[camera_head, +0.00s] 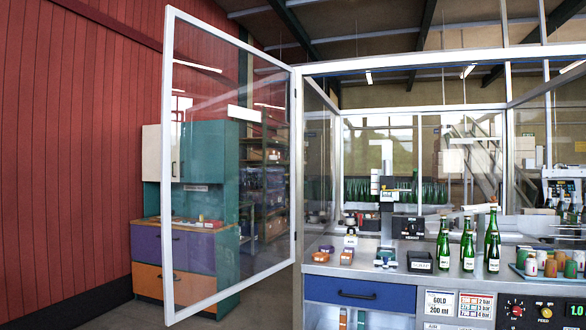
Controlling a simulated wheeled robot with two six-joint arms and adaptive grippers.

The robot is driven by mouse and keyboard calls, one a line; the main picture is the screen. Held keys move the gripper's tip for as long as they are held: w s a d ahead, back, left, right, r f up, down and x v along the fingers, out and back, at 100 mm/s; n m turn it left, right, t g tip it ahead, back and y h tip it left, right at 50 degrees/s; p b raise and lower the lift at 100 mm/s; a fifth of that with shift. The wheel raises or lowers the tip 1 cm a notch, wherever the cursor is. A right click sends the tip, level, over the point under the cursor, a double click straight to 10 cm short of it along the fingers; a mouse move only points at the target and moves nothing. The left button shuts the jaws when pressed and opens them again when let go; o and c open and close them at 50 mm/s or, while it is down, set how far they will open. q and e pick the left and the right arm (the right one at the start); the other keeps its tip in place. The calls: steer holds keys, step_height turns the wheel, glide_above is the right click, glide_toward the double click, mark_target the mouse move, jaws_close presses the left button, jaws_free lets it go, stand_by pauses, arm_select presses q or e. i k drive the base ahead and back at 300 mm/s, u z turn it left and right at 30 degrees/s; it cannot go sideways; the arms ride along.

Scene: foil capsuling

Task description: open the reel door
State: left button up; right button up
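A tall clear-glazed door with a white frame (168,150) stands at the left of the machine enclosure. It is swung outward from the enclosure's front left post (298,160), wide open towards me. No label marks it as the reel door, but it is the only open door I see on the machine. A small light tab (244,113) shows on or through its glazing. Neither of my grippers is in view, and nothing touches the door.
The steel worktop (340,262) carries several green bottles (468,248), a tray of coloured capsules (541,265) and small boxes. A blue drawer (358,294) and control panel (530,311) are below. A teal cabinet (221,160) stands behind the door.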

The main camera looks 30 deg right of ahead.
mark_target(371, 142)
steer(key=u, duration=0.4)
steer(key=i, duration=4.3)
steer(key=z, duration=2.25)
steer(key=i, duration=8.25)
